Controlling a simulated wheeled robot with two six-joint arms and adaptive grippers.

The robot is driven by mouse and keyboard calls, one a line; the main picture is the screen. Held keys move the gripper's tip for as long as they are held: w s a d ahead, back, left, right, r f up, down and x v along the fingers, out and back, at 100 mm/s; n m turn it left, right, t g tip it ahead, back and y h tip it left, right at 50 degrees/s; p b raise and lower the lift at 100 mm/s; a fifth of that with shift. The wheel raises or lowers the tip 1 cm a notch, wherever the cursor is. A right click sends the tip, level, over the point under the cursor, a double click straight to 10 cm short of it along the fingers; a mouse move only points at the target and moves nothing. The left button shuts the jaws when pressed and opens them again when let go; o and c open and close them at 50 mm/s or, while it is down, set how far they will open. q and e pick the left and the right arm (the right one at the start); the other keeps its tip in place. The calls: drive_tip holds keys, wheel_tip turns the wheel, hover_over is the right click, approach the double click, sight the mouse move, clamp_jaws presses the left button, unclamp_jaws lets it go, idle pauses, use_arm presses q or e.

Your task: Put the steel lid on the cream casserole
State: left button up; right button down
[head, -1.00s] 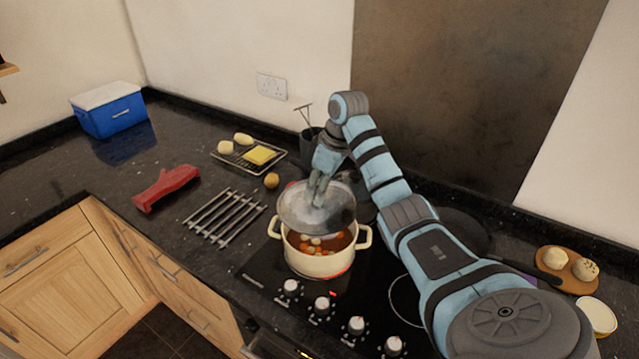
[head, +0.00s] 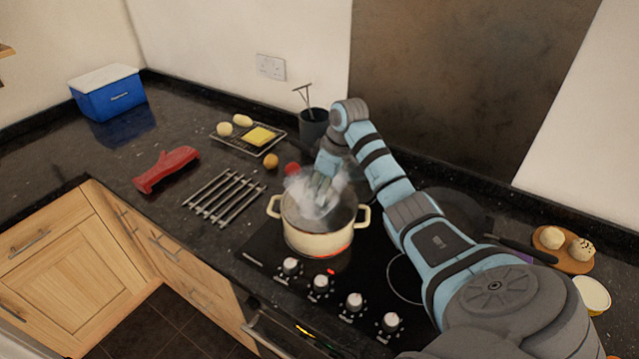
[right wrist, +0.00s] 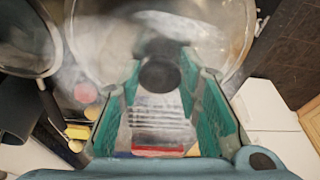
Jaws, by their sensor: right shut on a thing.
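The cream casserole (head: 318,243) stands on the black hob with its two handles out to the sides. The steel lid (head: 340,215) is over its mouth, roughly level, and covers the food inside. Steam blurs the rim, so I cannot tell whether the lid is fully seated. My right gripper (head: 322,190) is above the lid and shut on its knob. In the right wrist view, the dark knob (right wrist: 160,74) is between the fingers and the lid's round edge (right wrist: 240,50) shows beyond. My left gripper is not in view.
A steel trivet (head: 223,197) and a red oven mitt (head: 166,169) lie left of the hob. A rack with butter (head: 259,136) and a dark utensil pot (head: 314,125) stand behind. A dark pan (head: 455,212) and a wooden board (head: 563,255) are at the right.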

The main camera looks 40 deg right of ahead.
idle(0.4)
drive_tip(key=shift+w+f, duration=0.15)
drive_tip(key=shift+f, duration=0.25)
drive_tip(key=shift+f, duration=0.1)
idle(0.5)
drive_tip(key=c, duration=0.6)
unclamp_jaws()
drive_tip(key=shift+r, duration=3.5)
drive_tip(key=shift+a, duration=0.1)
